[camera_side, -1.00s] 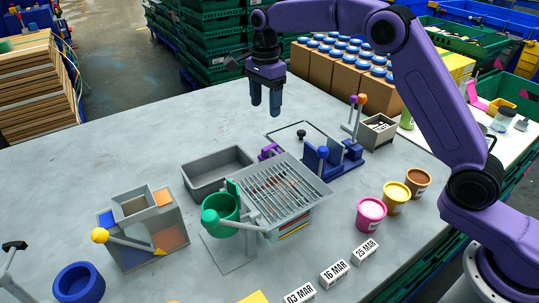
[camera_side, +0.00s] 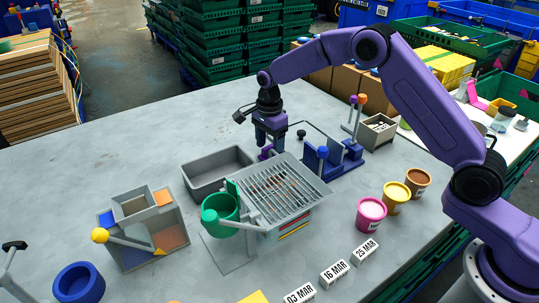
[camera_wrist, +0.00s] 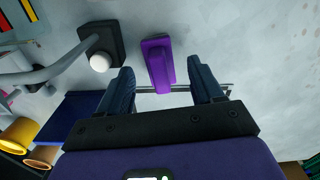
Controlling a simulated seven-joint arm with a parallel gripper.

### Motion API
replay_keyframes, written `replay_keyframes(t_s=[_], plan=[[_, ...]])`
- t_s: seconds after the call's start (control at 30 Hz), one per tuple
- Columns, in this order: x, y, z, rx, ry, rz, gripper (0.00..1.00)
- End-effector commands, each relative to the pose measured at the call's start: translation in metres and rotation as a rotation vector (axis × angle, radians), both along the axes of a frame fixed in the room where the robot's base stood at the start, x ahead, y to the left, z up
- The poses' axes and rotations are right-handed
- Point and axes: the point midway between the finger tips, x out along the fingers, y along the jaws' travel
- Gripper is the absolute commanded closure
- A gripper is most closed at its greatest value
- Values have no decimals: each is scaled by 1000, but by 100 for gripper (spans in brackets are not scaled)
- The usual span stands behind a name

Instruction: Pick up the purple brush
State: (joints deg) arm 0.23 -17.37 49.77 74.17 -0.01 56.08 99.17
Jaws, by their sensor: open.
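The purple brush (camera_wrist: 158,64) lies on the grey table in the wrist view, ahead of and between my two open fingers. My gripper (camera_wrist: 162,88) is empty, with a finger on each side of the brush's line. In the side view the brush (camera_side: 266,152) shows as a small purple piece behind the grey grate, partly hidden by it and by my gripper. My gripper (camera_side: 270,138) points down just above and behind the brush there. I cannot tell whether the fingers touch it.
The grey grate stand (camera_side: 285,190) with a green cup (camera_side: 220,215) stands in front of the brush. A grey tray (camera_side: 217,170) is to its left and a blue fixture (camera_side: 335,158) to its right. A black block with a white knob (camera_wrist: 100,55) is close by.

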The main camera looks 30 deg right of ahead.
Motion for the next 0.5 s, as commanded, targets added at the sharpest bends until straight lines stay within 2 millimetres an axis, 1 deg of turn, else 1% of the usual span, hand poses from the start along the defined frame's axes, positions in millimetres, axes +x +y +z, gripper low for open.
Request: replay_keyframes(t_s=[0.03, 0.17, 0.43, 0.47, 0.5], plan=[[-1, -1, -8, 0, 3, 0, 34], [0, 0, -20, 0, 1, 1, 34], [0, 0, -23, 0, 0, 1, 34], [0, 0, -23, 0, 0, 1, 37], [0, 0, -23, 0, 0, 1, 50]])
